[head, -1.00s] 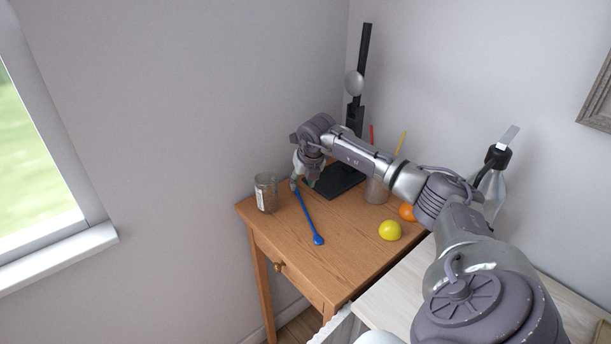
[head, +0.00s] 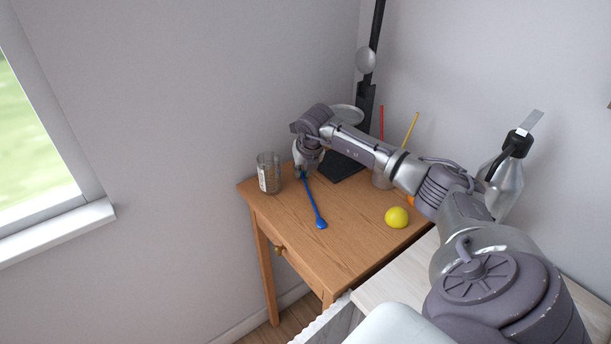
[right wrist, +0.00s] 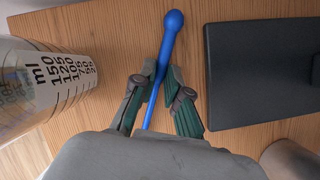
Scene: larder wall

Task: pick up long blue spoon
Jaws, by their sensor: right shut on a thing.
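The long blue spoon (head: 312,203) lies across the wooden table, its wider end toward the front edge. My right gripper (head: 302,173) is low over the table at the spoon's far end. In the right wrist view, the two fingers (right wrist: 157,100) are shut on the spoon's thin handle, and the rounded blue end (right wrist: 173,22) sticks out past the fingertips. I cannot tell any clear lift off the table. My left gripper is not in view.
A glass measuring jar (head: 268,174) stands close left of the gripper; it also shows in the right wrist view (right wrist: 45,85). The black scale base (right wrist: 262,72) is close on the right. A lemon (head: 397,217) lies right of the spoon. The table front is clear.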

